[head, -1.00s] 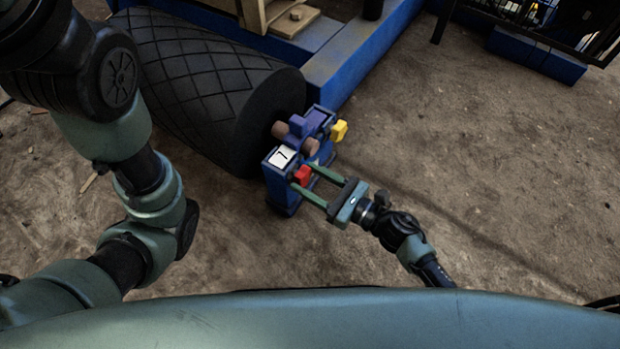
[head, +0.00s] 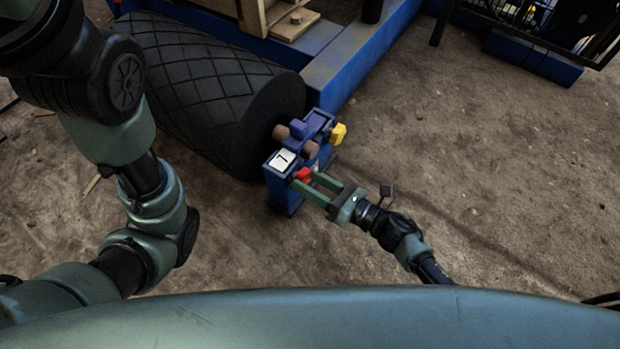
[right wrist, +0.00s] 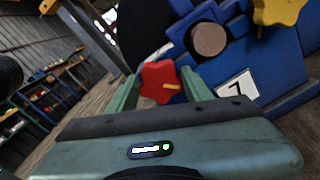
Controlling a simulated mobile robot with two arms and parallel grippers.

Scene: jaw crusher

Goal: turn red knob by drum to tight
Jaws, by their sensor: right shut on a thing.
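The red knob (head: 303,174) sits on the front side of a blue bearing block (head: 283,196) at the end of the black drum (head: 205,85). My right gripper (head: 308,180) is shut on the red knob, with one green finger on each side of it. In the right wrist view the star-shaped red knob (right wrist: 160,81) shows between the fingers, with a small yellow mark on its face. My left arm comes in at the left of the head view, but its gripper is out of frame.
A yellow knob (head: 338,133) sits on the far side of the block. A white plate marked 7 (head: 283,160) is on top. A blue frame (head: 345,65) runs behind the drum. The dirt floor to the right is open.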

